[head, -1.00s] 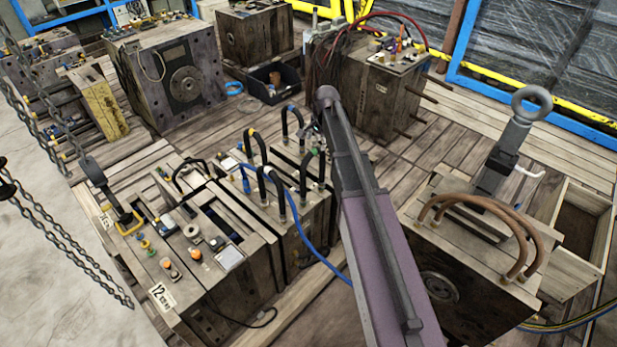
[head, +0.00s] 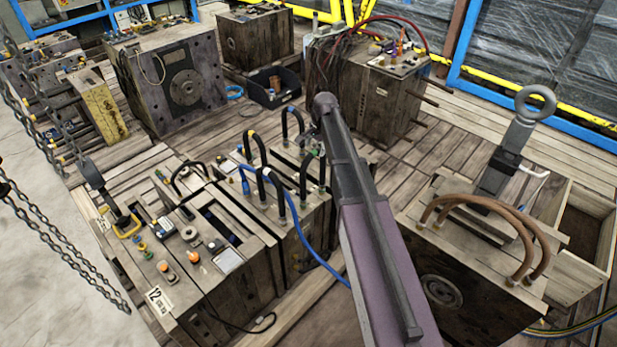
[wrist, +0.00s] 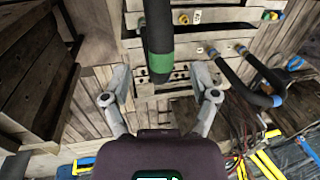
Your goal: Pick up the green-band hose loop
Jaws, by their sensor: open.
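The green-band hose loop (wrist: 159,55) is a thick black hose with a green band near its end. In the wrist view it hangs between the two fingers of my gripper (wrist: 160,78). The fingers are open, with a visible gap on each side of the hose. In the head view the loop (head: 305,176) stands on the wooden-looking mould block at the centre, partly behind my arm. My gripper is mostly hidden there behind the arm's end.
Other black hose loops (head: 262,185) stand close by on the same block, with blue and yellow bands. Two more hoses (wrist: 235,75) show at right in the wrist view. A block with brown hoses (head: 480,205) stands at right. Chains (head: 60,245) hang at left.

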